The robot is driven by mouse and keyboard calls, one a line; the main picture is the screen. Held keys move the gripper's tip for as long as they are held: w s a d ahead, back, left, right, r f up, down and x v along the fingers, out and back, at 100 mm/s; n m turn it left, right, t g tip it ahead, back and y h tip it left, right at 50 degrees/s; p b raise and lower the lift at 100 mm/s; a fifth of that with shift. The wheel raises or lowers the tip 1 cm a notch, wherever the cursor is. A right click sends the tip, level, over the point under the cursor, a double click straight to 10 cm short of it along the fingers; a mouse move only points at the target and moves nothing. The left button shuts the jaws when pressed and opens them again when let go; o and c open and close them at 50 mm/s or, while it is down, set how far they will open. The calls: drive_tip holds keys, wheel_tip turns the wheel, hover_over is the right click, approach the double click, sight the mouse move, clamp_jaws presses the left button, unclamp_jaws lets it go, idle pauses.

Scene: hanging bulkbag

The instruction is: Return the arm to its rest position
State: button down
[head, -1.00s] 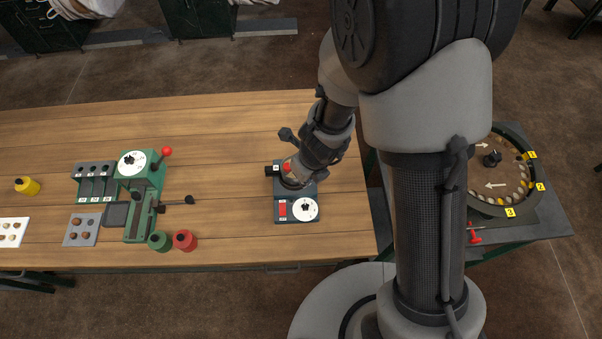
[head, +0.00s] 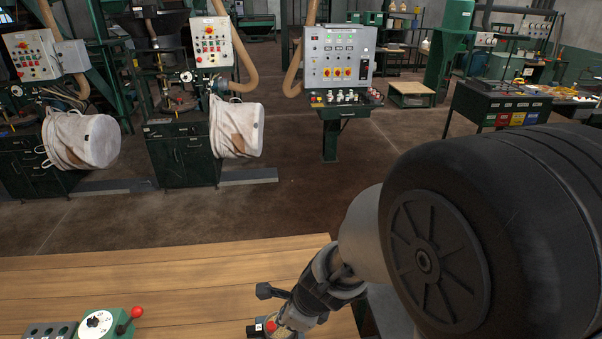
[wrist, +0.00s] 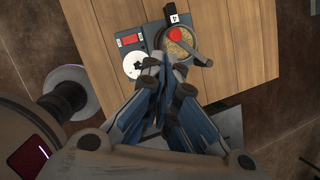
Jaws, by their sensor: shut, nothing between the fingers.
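My gripper (wrist: 166,80) shows in the wrist view with its dark blue fingers drawn together and nothing between them. It is above the table, near a small dark device with a white dial (wrist: 135,66) and a red display (wrist: 130,40). In the head view my arm (head: 325,285) reaches down over the wooden table; the fingers cannot be made out there. The gap between fingertips and device is unclear.
A green device with a dial and red-knobbed lever (head: 105,324) stands on the table (head: 180,280) at left. Behind are two machines with white bulk bags (head: 85,140) (head: 238,128) and a control panel (head: 337,57). Open floor lies between the table and the machines.

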drive_tip(key=s+d+r+n+t+b, duration=0.1)
drive_tip(key=s+d+r+n+b, duration=0.55)
drive_tip(key=n, duration=0.55)
drive_tip(key=s+d+r+n+h+b, duration=0.1)
drive_tip(key=s+d+n+h+b, duration=0.2)
drive_tip(key=s+d+n, duration=0.6)
drive_tip(key=shift+s+d+n+t+b, duration=0.4)
drive_tip(key=shift+d+b, duration=0.15)
drive_tip(key=shift+d, duration=0.2)
drive_tip(key=c, duration=2.3)
unclamp_jaws()
